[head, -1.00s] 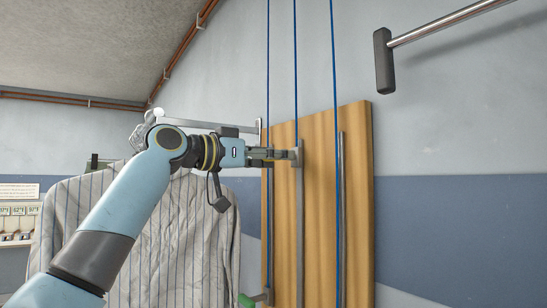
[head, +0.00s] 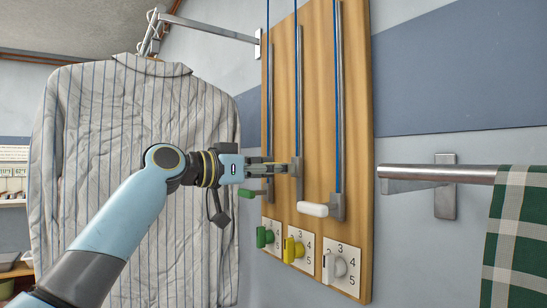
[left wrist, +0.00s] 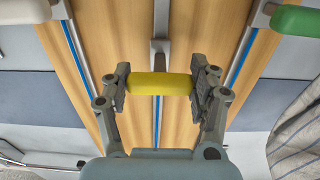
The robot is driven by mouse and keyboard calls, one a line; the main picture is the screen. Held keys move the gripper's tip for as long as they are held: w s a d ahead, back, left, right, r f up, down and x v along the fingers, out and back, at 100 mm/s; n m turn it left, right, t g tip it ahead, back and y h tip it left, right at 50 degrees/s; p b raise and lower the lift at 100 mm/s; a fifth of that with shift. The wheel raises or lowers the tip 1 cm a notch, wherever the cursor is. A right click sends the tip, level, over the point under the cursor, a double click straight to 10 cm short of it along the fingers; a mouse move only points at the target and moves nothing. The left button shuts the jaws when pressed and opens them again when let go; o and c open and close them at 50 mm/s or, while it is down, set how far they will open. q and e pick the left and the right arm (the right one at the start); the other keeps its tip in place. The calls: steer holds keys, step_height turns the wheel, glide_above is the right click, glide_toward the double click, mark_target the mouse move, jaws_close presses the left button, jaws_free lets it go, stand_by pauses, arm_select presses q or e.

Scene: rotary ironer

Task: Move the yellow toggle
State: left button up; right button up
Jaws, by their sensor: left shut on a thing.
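The yellow toggle is a short yellow bar handle (left wrist: 159,84) on the middle slider of the wooden board. My left gripper (head: 282,168) is shut on it, with one finger at each end of the bar in the left wrist view. In the head view the fingers mostly hide the bar. Its grey bracket (head: 298,168) sits on the middle metal rail (head: 299,110), in the lower part, a little above the rail's bottom end. My right gripper is not in view.
A green handle (head: 254,193) and a white handle (head: 313,209) flank the middle slider, lower down. Below are numbered dials with green (head: 264,237), yellow (head: 292,250) and white (head: 333,267) knobs. A striped shirt (head: 90,130) hangs left. A checked cloth (head: 515,230) hangs from a bar (head: 430,174) right.

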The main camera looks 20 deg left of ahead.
arm_select(q)
step_height(320, 180, down, 7)
steer(key=b, duration=0.4)
steer(key=shift+f, duration=0.2)
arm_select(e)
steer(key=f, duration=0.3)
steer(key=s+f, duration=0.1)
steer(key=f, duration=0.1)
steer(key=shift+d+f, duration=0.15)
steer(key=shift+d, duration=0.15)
arm_select(q)
steer(key=o, duration=1.7)
steer(key=shift+r, duration=0.15)
